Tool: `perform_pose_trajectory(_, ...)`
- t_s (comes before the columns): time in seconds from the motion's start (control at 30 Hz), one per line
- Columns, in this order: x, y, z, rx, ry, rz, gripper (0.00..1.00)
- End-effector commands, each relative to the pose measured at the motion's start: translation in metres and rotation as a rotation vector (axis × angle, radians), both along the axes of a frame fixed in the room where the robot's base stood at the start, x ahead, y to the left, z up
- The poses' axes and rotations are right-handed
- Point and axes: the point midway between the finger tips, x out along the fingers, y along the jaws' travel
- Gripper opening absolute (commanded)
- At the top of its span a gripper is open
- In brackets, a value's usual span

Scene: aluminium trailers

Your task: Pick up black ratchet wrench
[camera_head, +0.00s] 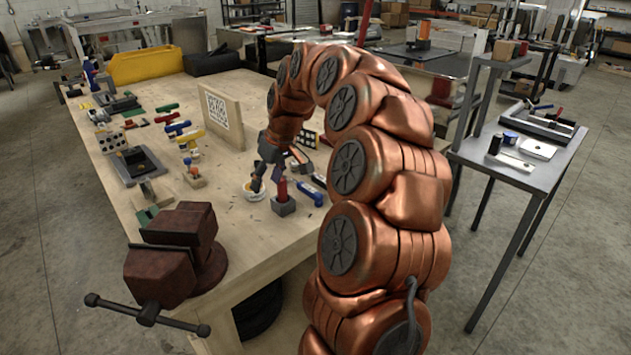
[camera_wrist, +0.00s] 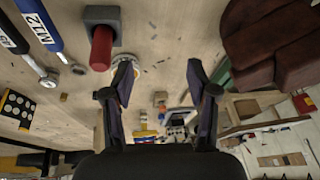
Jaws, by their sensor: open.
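My gripper (camera_head: 258,178) is over the wooden workbench (camera_head: 240,225), above a small white round dish (camera_head: 254,194). In the wrist view my gripper (camera_wrist: 160,68) has its two dark fingers well apart, with only bench surface and small specks between the tips. The dish is partly hidden behind the left finger there. A red cylinder (camera_wrist: 102,47) stands in a grey block (camera_wrist: 103,16) left of the fingers. Blue-handled tools (camera_wrist: 40,25), one marked M12, lie farther left.
A dark red vise (camera_head: 175,252) stands at the bench's near corner. An upright wooden panel with a printed code (camera_head: 220,110) is behind my gripper. Coloured tools (camera_head: 178,128) and a yellow bin (camera_head: 146,66) lie farther back. A grey side table (camera_head: 480,152) stands to the right.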

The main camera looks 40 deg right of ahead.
Motion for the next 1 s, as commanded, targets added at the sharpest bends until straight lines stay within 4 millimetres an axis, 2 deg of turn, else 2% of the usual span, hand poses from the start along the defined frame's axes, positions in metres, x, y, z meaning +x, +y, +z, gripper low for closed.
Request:
perform_pose_trajectory(0.03, 0.007, -0.028, -0.008, -0.005, -0.014, -0.027, 0.58)
perform_pose_trajectory(0.2, 0.016, -0.115, -0.028, -0.045, -0.055, -0.099, 0.58)
perform_pose_trajectory(0.4, 0.008, -0.187, -0.046, -0.092, -0.074, -0.161, 0.58)
perform_pose_trajectory(0.5, 0.003, -0.207, -0.052, -0.106, -0.075, -0.179, 0.58)
perform_pose_trajectory(0.6, 0.001, -0.216, -0.056, -0.113, -0.075, -0.185, 0.58)
perform_pose_trajectory(0.83, 0.009, -0.217, -0.075, -0.113, -0.072, -0.185, 0.58)
perform_pose_trajectory(1.0, 0.014, -0.218, -0.08, -0.115, -0.076, -0.186, 0.58)
